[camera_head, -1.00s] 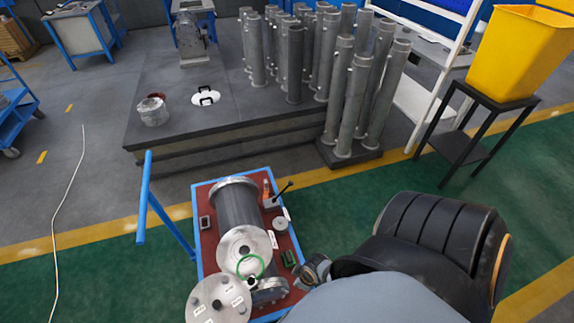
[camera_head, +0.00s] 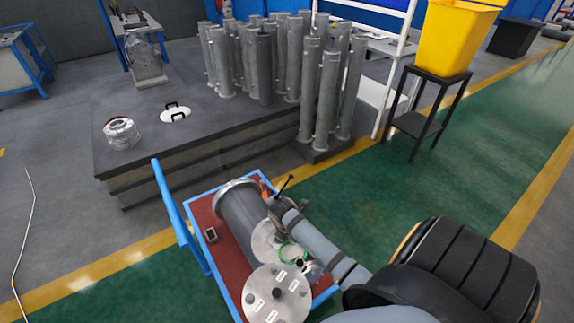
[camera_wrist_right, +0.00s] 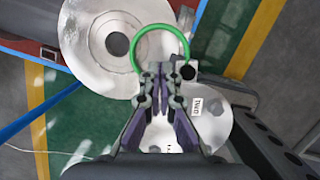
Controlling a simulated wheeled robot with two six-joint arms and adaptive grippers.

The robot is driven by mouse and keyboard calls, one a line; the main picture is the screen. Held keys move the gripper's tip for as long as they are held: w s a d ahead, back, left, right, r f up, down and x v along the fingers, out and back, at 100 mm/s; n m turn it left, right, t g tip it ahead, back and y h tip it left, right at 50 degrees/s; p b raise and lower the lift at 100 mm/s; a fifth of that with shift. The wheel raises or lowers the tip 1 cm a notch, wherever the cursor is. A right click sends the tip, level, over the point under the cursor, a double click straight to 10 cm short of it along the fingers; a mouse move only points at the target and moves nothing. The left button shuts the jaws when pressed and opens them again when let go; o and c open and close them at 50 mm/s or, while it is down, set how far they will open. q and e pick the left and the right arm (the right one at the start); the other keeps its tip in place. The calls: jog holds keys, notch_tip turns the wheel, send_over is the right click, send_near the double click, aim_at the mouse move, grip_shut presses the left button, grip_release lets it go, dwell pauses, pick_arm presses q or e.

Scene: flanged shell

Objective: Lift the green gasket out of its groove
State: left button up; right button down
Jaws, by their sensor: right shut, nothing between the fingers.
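The green gasket (camera_head: 281,253) shows as a thin green ring at the end face of the grey flanged shell (camera_head: 238,208), which lies on the cart. In the right wrist view the gasket (camera_wrist_right: 160,27) overlaps the edge of the shell's pale round face (camera_wrist_right: 84,52). My right gripper (camera_wrist_right: 161,73) is shut with nothing between its fingers. Its fingertips are at the near side of the ring and hide that part. I cannot tell whether they touch it, or whether the gasket is in its groove. My left gripper is not in view.
A round labelled plate (camera_head: 268,308) is at the cart's near end, beside the shell. A blue handle (camera_head: 172,205) rises at the cart's left. Grey columns (camera_head: 310,95) and a dark platform (camera_head: 150,155) stand behind. A yellow bin (camera_head: 450,40) stands at the back right.

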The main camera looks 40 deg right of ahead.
aim_at(298, 249)
jog(key=x, duration=0.6)
jog(key=b+x, duration=0.1)
jog(key=x, duration=0.2)
jog(key=shift+s+d+f, duration=0.1)
jog(key=shift+d, duration=0.3)
jog(key=shift+d+f, duration=0.15)
jog(key=shift+f, duration=0.3)
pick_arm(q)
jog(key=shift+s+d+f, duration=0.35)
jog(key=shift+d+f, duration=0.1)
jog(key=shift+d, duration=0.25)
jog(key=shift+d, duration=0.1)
pick_arm(e)
jog(key=d, duration=0.3)
jog(key=w+d, duration=0.1)
jog(key=d, duration=0.2)
jog(key=shift+w+p, duration=0.2)
jog(key=shift+p, duration=0.1)
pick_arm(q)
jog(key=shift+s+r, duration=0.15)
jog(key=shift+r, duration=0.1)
